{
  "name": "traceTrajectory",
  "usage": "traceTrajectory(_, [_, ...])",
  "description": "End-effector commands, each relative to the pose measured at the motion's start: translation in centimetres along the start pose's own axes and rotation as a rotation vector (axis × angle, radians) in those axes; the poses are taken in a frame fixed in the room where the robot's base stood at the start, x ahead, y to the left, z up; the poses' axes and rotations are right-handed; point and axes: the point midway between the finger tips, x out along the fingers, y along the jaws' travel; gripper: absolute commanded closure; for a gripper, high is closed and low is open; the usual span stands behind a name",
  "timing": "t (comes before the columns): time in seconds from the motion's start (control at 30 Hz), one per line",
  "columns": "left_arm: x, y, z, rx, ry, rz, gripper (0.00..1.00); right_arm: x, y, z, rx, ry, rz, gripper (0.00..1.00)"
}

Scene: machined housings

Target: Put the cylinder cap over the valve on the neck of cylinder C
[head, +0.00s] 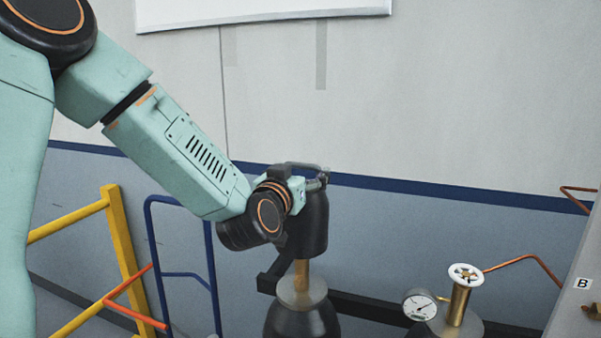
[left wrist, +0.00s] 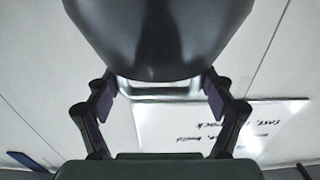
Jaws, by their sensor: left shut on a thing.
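The dark grey cylinder cap (head: 309,228) hangs upright from my left gripper (head: 316,182), which is shut on its upper part. In the left wrist view the cap (left wrist: 160,40) fills the top middle, between the two fingers of the gripper (left wrist: 158,90). Below the cap in the head view, a brass valve (head: 301,275) stands on the pale neck collar of a dark cylinder (head: 303,322). The cap's lower rim covers the valve's top in the picture; its lower part shows. I cannot tell whether the cap surrounds it. No letter shows on this cylinder. My right gripper is out of view.
A second brass valve (head: 459,302) with a white handwheel and a gauge (head: 420,304) stands at the right, near a panel marked B (head: 583,284). A dark rail (head: 370,308) runs behind the cylinders. A blue frame (head: 214,270) and yellow railing (head: 122,245) stand left.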

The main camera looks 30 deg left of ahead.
Motion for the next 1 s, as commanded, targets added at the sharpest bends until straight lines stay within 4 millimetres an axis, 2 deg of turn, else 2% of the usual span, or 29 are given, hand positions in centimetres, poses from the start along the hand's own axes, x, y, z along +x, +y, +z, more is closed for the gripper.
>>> traceTrajectory(1.0, [0.0, 0.0, 1.9, 0.000, 0.005, 0.000, 0.81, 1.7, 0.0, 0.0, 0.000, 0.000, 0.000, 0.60])
